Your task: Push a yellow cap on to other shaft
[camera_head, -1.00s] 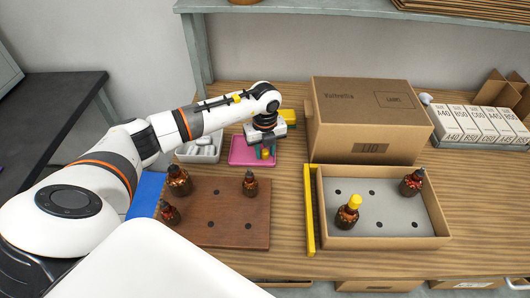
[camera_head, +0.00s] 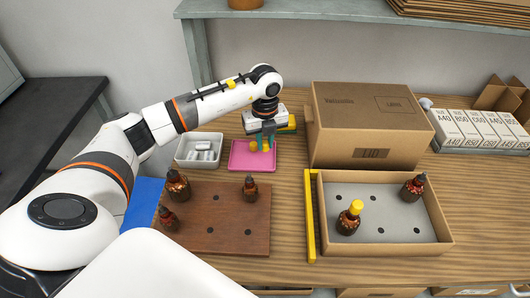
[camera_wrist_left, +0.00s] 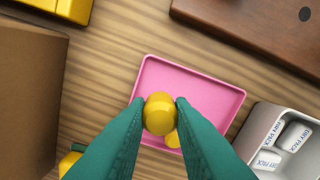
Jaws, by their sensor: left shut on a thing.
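My left gripper (camera_head: 265,143) is shut on a yellow cap (camera_wrist_left: 160,113), held between its green fingertips above the pink tray (camera_head: 240,160). Another yellow cap (camera_wrist_left: 172,140) shows just behind it in the left wrist view, over the tray. In the cardboard box with the grey insert (camera_head: 385,232), one armature (camera_head: 348,222) wears a yellow cap (camera_head: 356,205) on its shaft. A second armature (camera_head: 413,187) at the box's far right corner has a bare dark shaft. My right gripper is not in view.
Several bare-shaft armatures, one of them near the right (camera_head: 250,190), stand on the brown wooden board (camera_head: 225,225). A white bin (camera_head: 185,158) of small packs is left of the pink tray. A closed carton (camera_head: 365,125) and a yellow bar (camera_head: 310,215) stand to the right.

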